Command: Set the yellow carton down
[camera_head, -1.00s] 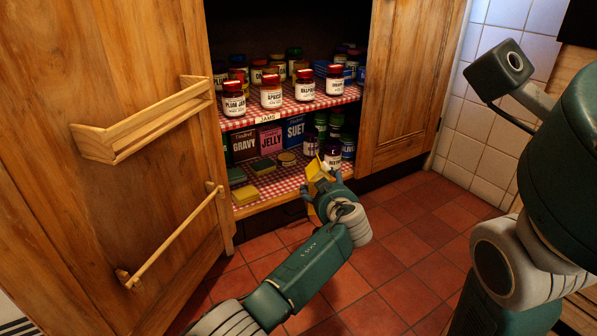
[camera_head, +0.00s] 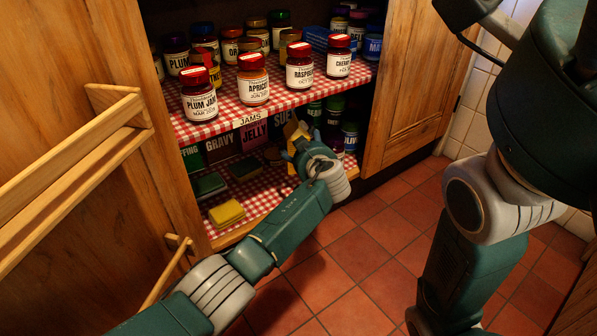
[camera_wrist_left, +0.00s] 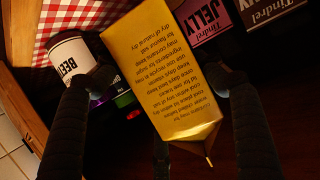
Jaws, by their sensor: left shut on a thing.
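The yellow carton (camera_wrist_left: 160,85) is a printed box seen close up in the left wrist view, tilted between the two dark fingers of my left gripper (camera_wrist_left: 160,90). In the head view a small part of the carton (camera_head: 293,130) shows beyond my left gripper (camera_head: 303,148), at the front of the lower shelf (camera_head: 262,197). The gripper is shut on the carton. Most of the carton is hidden by the gripper in the head view. No fingertips of my right gripper show.
Jam jars (camera_head: 255,80) line the upper shelf's front edge. On the lower shelf are a yellow sponge (camera_head: 227,214), dark green blocks (camera_head: 205,185), boxes and, at the right, jars (camera_head: 349,136). Checked cloth is bare around the middle front. Open doors (camera_head: 420,80) flank the cupboard.

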